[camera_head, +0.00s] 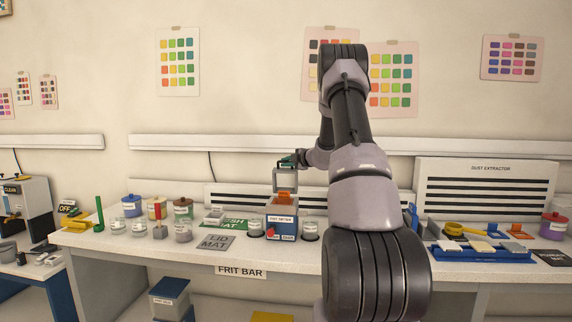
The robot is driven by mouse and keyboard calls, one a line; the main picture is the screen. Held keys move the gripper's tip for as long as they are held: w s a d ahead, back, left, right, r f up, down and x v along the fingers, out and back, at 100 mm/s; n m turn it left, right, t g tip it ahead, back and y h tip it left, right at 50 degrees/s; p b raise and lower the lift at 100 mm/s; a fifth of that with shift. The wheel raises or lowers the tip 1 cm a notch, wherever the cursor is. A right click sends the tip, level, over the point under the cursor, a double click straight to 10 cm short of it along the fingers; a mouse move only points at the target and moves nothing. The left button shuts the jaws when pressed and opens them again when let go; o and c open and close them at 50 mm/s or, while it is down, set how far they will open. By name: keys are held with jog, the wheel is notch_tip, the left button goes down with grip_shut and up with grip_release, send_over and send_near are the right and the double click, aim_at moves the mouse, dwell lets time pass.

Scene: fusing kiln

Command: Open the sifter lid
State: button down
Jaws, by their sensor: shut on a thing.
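The contact is small in the picture. I cannot tell whether the lid is seated or slightly raised. The grey lid mat (216,242) lies flat and empty to the left of the sifter.
A green mat (212,220) lies behind the lid mat. Small jars (255,228) stand close on both sides of the sifter, with more jars (183,209) further left. A blue rack (480,250) and dust extractor (487,187) stand right. My arm hides the bar's right middle.

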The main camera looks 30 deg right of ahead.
jog(key=c, duration=1.2)
grip_release()
jog(key=shift+o, duration=0.2)
jog(key=v, duration=1)
jog(key=shift+s, duration=0.35)
jog(key=shift+r, duration=0.15)
